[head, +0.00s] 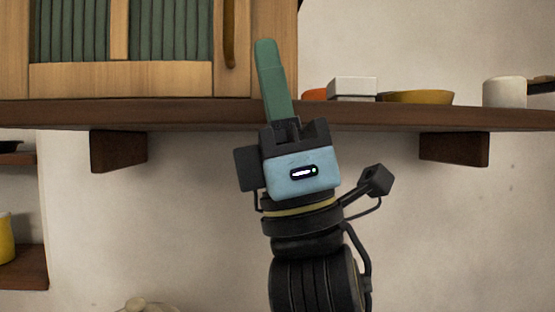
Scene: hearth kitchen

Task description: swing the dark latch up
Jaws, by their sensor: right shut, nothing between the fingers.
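My right gripper (267,48) points up with its green fingers together and nothing held. Its fingers stand in front of the shelf edge and the right side of the wooden cabinet (120,80). A dark, curved upright bar (229,35) is on the cabinet front, left of the fingertips and apart from them in the picture. I cannot tell whether this bar is a handle or the dark latch. No other latch shows clearly; part of the cabinet's right side is hidden behind my fingers, and its top is out of frame. My left gripper is not in view.
The cabinet stands on a dark wooden shelf (180,113) with brackets below. Right of my fingers the shelf holds a white box (352,87), a yellow bowl (418,97), an orange item (314,95) and a white canister (504,92). Below the shelf is mostly bare wall.

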